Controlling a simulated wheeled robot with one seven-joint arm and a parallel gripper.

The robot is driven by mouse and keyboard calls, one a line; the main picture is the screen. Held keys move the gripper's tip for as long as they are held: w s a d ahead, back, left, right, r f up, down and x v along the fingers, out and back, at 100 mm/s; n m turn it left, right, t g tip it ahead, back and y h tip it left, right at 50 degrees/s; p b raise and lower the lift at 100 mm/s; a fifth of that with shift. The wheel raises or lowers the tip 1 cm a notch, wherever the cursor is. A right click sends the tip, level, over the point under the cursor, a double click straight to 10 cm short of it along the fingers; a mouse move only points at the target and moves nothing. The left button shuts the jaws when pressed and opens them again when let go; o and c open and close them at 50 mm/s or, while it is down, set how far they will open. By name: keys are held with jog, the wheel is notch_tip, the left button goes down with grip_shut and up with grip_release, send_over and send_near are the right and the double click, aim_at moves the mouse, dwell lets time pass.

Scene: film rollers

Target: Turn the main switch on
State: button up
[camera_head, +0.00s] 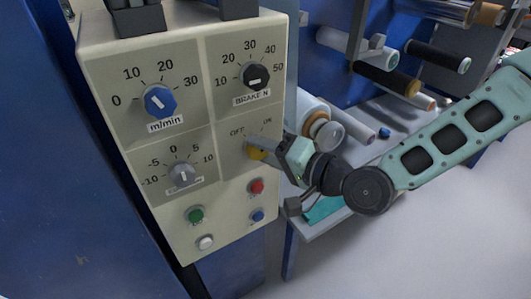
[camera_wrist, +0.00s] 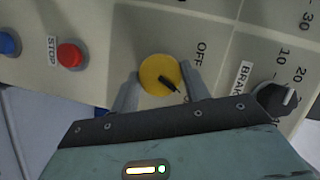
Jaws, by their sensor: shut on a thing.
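The main switch is a yellow round knob (camera_head: 256,154) with a black pointer, on the beige control panel (camera_head: 228,160), below the OFF and ON labels. In the wrist view, the yellow knob (camera_wrist: 152,70) sits between the two fingers of my gripper (camera_wrist: 160,82). The fingers are shut on the knob, one on each side. Its black pointer slants down to the right in that view. The OFF label shows above right of it; the ON label is hidden there. In the head view, my gripper (camera_head: 264,150) reaches the knob from the right and partly covers it.
A blue speed dial (camera_head: 159,99), a black brake dial (camera_head: 255,76) and a grey dial (camera_head: 183,174) are nearby. Below are red (camera_head: 256,186), green (camera_head: 195,214), blue (camera_head: 257,214) and white (camera_head: 205,242) buttons. Film rollers (camera_head: 386,77) stand behind at right.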

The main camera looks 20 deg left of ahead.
jog(key=shift+f+m, duration=0.1)
jog(key=shift+m, duration=0.4)
jog(key=shift+y, duration=0.3)
jog(key=o, duration=1)
jog(key=shift+d, duration=0.1)
jog(key=p+v, duration=0.9)
jog(key=v, duration=0.8)
jog(key=shift+d+p, duration=0.2)
jog(key=shift+p, duration=0.15)
